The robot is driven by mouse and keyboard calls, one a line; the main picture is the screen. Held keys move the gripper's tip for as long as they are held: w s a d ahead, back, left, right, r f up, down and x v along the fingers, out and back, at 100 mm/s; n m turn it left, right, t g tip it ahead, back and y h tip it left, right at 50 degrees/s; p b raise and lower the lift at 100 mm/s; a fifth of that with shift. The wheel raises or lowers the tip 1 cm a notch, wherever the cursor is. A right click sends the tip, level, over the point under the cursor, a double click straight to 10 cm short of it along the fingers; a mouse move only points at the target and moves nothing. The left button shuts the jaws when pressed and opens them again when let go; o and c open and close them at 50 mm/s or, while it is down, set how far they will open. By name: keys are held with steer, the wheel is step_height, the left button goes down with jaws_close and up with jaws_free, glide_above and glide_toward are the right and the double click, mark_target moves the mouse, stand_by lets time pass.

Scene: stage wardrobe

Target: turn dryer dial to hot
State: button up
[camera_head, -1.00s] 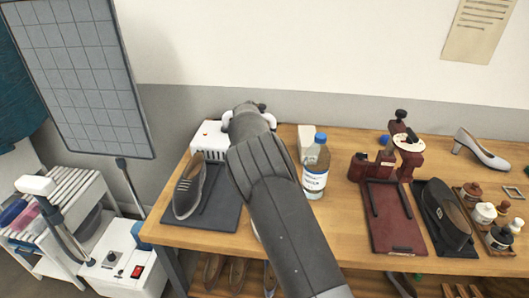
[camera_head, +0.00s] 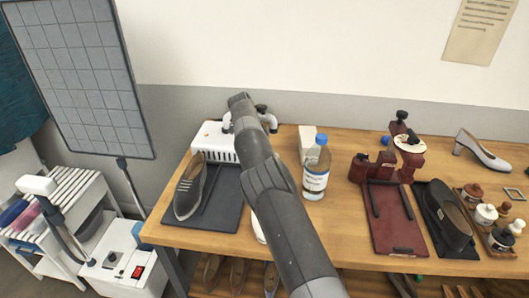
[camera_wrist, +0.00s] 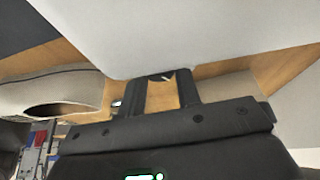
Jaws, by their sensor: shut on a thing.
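The white dryer (camera_head: 218,143) stands at the back left of the wooden bench, with slots in its front and curved white pipes on top. My arm covers its right part in the head view. The dryer's pale body (camera_wrist: 190,30) fills the top of the wrist view. My gripper (camera_wrist: 159,82) is at its lower edge, fingers a little apart. Between the fingertips is a small dark piece with a white mark, which looks like the dial (camera_wrist: 164,76). My gripper is shut on it. Its setting cannot be read. Gripper and dial are hidden in the head view.
A grey shoe (camera_head: 188,187) on a dark mat (camera_head: 217,210) stands in front of the dryer. A blue-capped bottle (camera_head: 316,170) and a white box (camera_head: 307,140) are close right of my arm. A dark red stand (camera_head: 392,225) is farther right.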

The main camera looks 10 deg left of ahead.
steer(key=shift+m+g, duration=0.3)
steer(key=shift+m, duration=0.7)
steer(key=o, duration=1)
steer(key=shift+c, duration=0.2)
